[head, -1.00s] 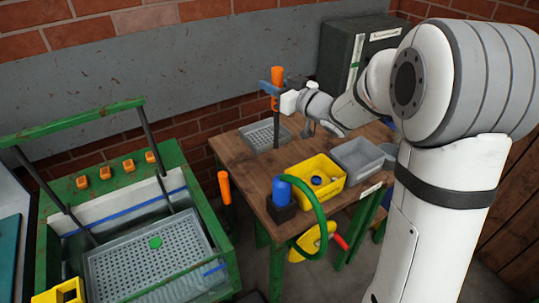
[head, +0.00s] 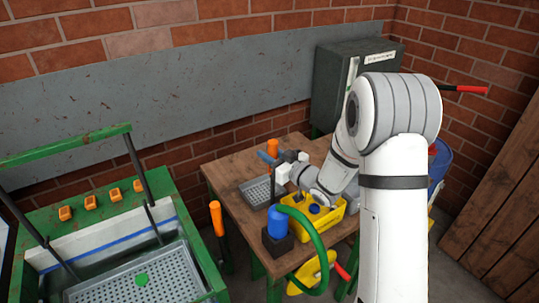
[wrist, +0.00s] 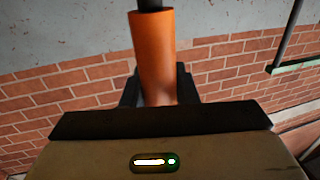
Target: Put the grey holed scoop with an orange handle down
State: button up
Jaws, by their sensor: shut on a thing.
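The grey holed scoop (head: 255,193) has a flat perforated pan, a dark upright shaft and an orange handle (head: 272,147). My gripper (head: 275,158) is shut on the orange handle, above the pan. In the wrist view the handle (wrist: 155,60) stands between the dark jaws (wrist: 158,90), with the dark shaft at the top edge; the pan is out of that view. The pan is at the left part of the wooden table (head: 232,178), looking level. I cannot tell whether it touches the tabletop or hangs just above it.
A yellow bin (head: 333,223) with small blue things stands right of the scoop, partly behind my arm. A blue-topped device (head: 276,222) and a green hoop (head: 322,241) are at the front edge. A green-framed machine (head: 205,262) stands left. Tabletop left of the scoop is bare.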

jog(key=shift+f, duration=0.1)
jog(key=shift+f, duration=0.2)
jog(key=o, duration=1)
jog(key=shift+r, duration=0.1)
